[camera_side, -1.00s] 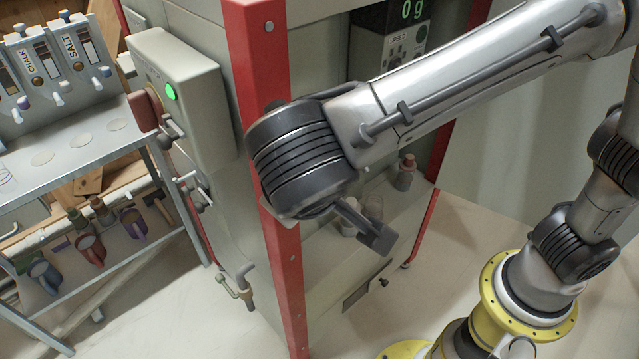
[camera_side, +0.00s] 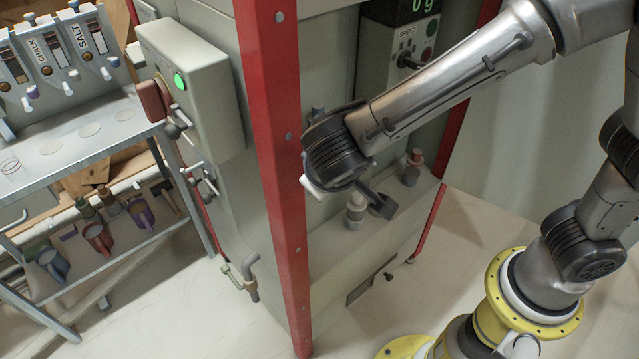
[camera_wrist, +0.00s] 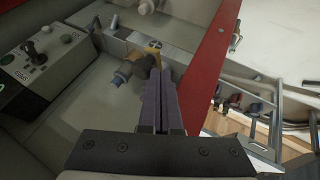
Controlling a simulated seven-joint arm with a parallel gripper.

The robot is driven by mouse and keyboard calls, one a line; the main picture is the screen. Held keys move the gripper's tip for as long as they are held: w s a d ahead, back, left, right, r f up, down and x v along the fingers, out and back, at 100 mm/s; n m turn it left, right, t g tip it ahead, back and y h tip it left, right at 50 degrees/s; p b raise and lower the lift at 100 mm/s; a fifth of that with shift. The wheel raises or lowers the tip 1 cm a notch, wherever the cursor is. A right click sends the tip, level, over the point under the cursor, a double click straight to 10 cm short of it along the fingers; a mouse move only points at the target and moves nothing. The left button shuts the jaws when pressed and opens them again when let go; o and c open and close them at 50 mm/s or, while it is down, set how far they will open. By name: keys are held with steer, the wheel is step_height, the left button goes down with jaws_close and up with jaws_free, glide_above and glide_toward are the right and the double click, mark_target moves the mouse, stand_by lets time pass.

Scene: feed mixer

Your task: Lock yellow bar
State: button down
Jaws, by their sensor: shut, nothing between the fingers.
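In the wrist view, the two long purple-grey fingers of my gripper (camera_wrist: 157,78) are shut together with nothing between them. A small yellow piece (camera_wrist: 153,45) shows just beyond the fingertips; it may be part of the yellow bar, but most of it is hidden. I cannot tell whether the fingers touch it. In the side view, my dark wrist hides the fingers, and no yellow bar can be made out on the machine (camera_side: 225,225).
A red post (camera_wrist: 208,70) rises close to the right of my fingers. A grey-blue knobbed part (camera_wrist: 126,73) is close on their left. A control box with a joystick (camera_wrist: 32,50) is farther left. A metal rack (camera_side: 75,150) with scoops stands left of the machine.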

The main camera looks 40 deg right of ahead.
steer(key=shift+d, duration=0.15)
steer(key=w+d+n+t+y, duration=0.15)
steer(key=w+d+n, duration=0.3)
steer(key=d, duration=0.95)
steer(key=w+d, duration=0.8)
steer(key=w, duration=0.5)
steer(key=shift+w+y, duration=0.15)
steer(key=shift+y, duration=0.3)
